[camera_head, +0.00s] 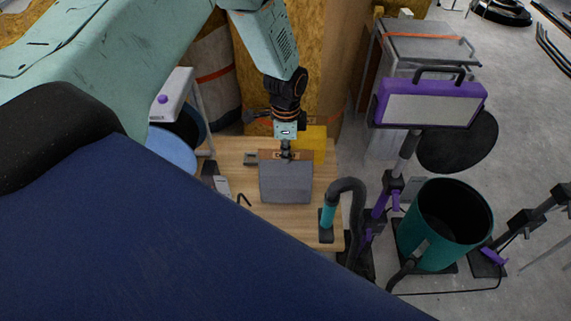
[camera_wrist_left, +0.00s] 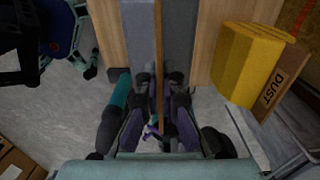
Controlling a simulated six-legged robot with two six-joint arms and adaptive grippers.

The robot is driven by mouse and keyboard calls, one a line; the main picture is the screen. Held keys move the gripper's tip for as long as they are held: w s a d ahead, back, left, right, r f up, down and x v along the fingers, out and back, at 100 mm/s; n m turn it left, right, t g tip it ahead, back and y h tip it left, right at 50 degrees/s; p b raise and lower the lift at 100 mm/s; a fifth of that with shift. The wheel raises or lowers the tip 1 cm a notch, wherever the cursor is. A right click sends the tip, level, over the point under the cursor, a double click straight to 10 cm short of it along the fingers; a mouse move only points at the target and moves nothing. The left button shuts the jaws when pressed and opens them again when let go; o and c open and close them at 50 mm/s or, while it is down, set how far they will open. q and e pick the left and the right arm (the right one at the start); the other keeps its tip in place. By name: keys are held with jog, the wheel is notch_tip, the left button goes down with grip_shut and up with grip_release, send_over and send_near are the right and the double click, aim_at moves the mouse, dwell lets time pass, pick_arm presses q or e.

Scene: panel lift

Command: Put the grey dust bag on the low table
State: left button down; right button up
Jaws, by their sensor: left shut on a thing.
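The grey dust bag (camera_head: 286,183) has a thin brown card collar along its top. My left gripper (camera_head: 286,152) points down and is shut on that collar. In the left wrist view the fingers (camera_wrist_left: 161,92) close on the collar's edge, with the grey bag (camera_wrist_left: 178,35) showing on both sides. The bag hangs upright over the low wooden table (camera_head: 232,152); whether its bottom touches the top is hidden. My right gripper is not in view.
A yellow dust bag (camera_head: 313,138) with a brown collar stands just behind the grey one. A teal tube with a black hose (camera_head: 345,190) is at the table's right edge. A teal bin (camera_head: 444,223) and a purple-framed lamp (camera_head: 429,103) stand to the right.

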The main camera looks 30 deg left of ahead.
aim_at(286, 172)
pick_arm(q)
jog(key=shift+a+f, duration=0.1)
jog(key=shift+f, duration=0.55)
notch_tip(286, 172, down, 3)
jog(key=shift+b, duration=0.3)
jog(key=shift+w+f, duration=0.1)
jog(key=shift+f, duration=0.05)
